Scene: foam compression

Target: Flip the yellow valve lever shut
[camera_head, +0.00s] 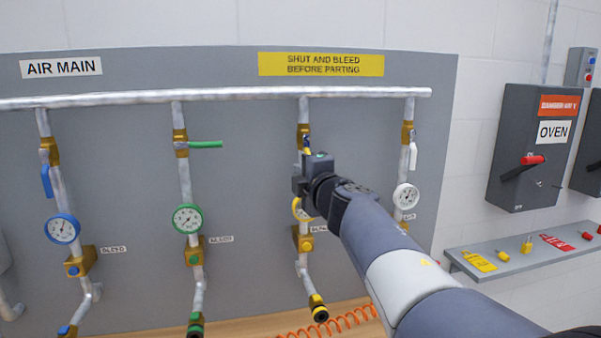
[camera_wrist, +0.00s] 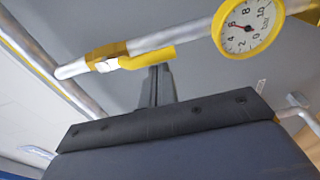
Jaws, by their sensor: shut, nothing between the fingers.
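The yellow valve lever (camera_wrist: 148,57) shows in the wrist view, running roughly along its pipe from the brass valve (camera_wrist: 104,56). In the head view the brass valve (camera_head: 304,130) is on the third drop pipe, and my gripper hides most of the lever. My gripper (camera_head: 308,158) is in front of that pipe, just below the valve. In the wrist view the fingers of my gripper (camera_wrist: 159,72) are together and empty, with their tips right by the lever's side. I cannot tell whether they touch it.
A yellow gauge (camera_wrist: 247,27) is on the same pipe. To the left, a green lever (camera_head: 206,145) sticks out across its pipe. A blue lever (camera_head: 46,181) and a white lever (camera_head: 413,156) hang down. An oven switch box (camera_head: 520,150) and tag shelf (camera_head: 525,248) are at right.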

